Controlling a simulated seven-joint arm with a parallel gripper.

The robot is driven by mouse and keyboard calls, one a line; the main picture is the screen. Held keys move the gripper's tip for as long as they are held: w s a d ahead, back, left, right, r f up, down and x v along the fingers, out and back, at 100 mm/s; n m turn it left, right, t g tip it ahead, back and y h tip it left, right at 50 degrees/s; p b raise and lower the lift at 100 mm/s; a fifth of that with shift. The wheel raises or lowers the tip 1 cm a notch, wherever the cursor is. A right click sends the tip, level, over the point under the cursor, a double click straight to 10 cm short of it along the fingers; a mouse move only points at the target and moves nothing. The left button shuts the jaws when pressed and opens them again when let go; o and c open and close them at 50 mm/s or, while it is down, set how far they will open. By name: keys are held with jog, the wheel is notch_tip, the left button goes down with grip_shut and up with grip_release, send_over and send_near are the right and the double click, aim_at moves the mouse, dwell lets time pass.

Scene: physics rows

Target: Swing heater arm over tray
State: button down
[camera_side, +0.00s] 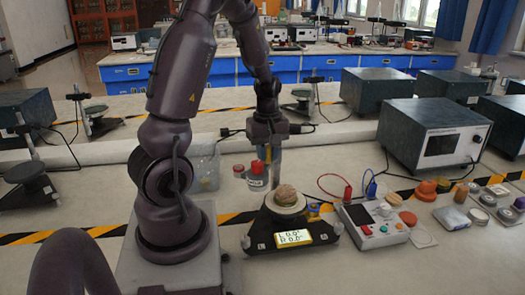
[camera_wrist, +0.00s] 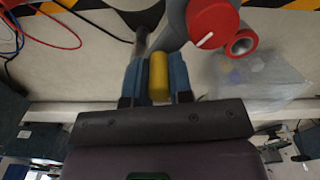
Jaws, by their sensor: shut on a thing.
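My gripper (camera_side: 272,152) points down behind the black levelling base (camera_side: 262,238). In the wrist view, its two blue-grey fingers (camera_wrist: 157,80) are shut on a yellow cylindrical grip (camera_wrist: 158,76), which appears to be the heater arm's handle. A grey body with a red cap (camera_wrist: 212,22) stands just beyond the fingers; the red-topped labelled part (camera_side: 257,168) shows beside my gripper in the side view. A round tray (camera_side: 286,209) sits on the base, with a brown lump (camera_side: 285,195) on it. The heater arm's full shape is hidden.
A meter box with cables (camera_side: 372,222) and several small items lie to the right. A large instrument (camera_side: 433,135) stands behind them.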

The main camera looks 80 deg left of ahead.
jog(key=shift+w+d+n, duration=0.2)
jog(key=shift+w+n, duration=0.35)
jog(key=shift+n, duration=0.65)
jog(key=shift+w+d+n, duration=0.2)
jog(key=shift+w+n, duration=0.4)
jog(key=shift+n, duration=0.6)
jog(key=shift+w+d+n, duration=0.2)
jog(key=shift+w+n, duration=0.35)
jog(key=shift+n, duration=0.65)
jog(key=shift+w, duration=0.1)
jog(key=c, duration=1)
grip_release()
notch_tip(320, 180, up, 13)
send_over(281, 153)
jog(key=s+d, duration=0.1)
jog(key=d, duration=0.3)
jog(key=shift+d, duration=0.2)
